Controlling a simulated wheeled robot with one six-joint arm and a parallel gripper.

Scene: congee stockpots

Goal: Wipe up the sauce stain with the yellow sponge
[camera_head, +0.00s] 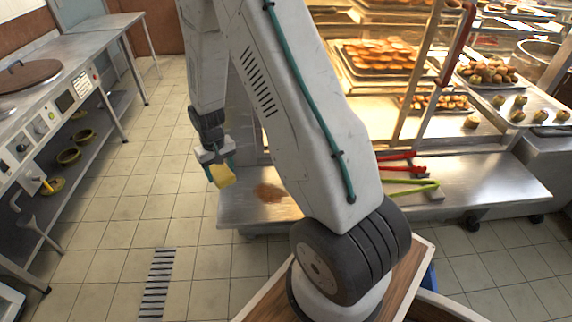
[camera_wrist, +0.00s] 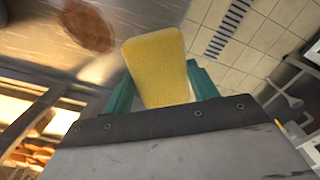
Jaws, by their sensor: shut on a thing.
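The yellow sponge (camera_head: 222,175) is held between the teal fingers of my gripper (camera_head: 221,170), which is shut on it. In the wrist view the sponge (camera_wrist: 158,68) sticks out past the fingers of my gripper (camera_wrist: 165,92). The sauce stain (camera_head: 270,192) is a brown-orange patch on the steel shelf (camera_head: 240,211), to the right of the sponge in the head view. It also shows in the wrist view (camera_wrist: 86,27), to the left of the sponge. The sponge looks apart from the stain, near the shelf's left end. My arm covers the shelf just right of the stain.
Red tongs (camera_head: 400,157) and green tongs (camera_head: 412,184) lie on the shelf to the right. Trays of baked goods (camera_head: 378,58) stand above it. A steel counter (camera_head: 60,65) runs along the left. Tiled floor (camera_head: 170,100) lies open between them, with a drain grate (camera_head: 157,285).

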